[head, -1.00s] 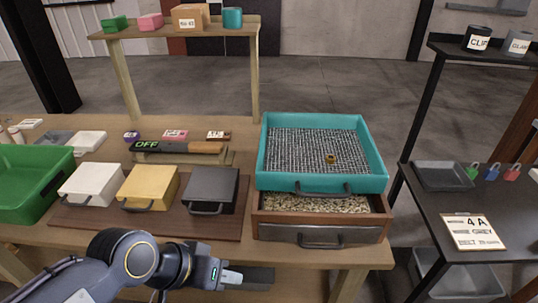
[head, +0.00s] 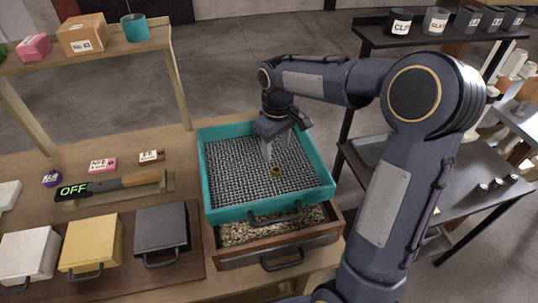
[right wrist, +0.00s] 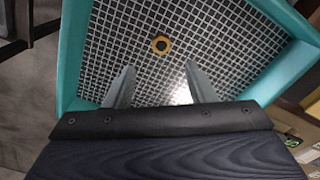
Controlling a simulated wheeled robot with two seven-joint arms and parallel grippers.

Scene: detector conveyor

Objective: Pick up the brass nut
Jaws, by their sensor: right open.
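The brass nut (head: 276,170) lies on the wire mesh of the teal sieve tray (head: 328,190), right of the mesh's middle in the head view. In the right wrist view the nut (right wrist: 161,44) is a small gold ring with a dark hole, lying flat. My right gripper (head: 276,160) hangs over the mesh close to the nut, fingers pointing down. In the right wrist view its two fingers (right wrist: 160,85) are spread apart with nothing between them, and the nut shows beyond the tips. My left gripper is not in view.
Under the sieve is a wooden drawer (head: 328,236) with pale grains. White, yellow (head: 90,243) and dark (head: 162,228) lidded boxes stand to the left, below a detector wand (head: 115,188) reading OFF. The teal tray walls surround the mesh, which is otherwise clear.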

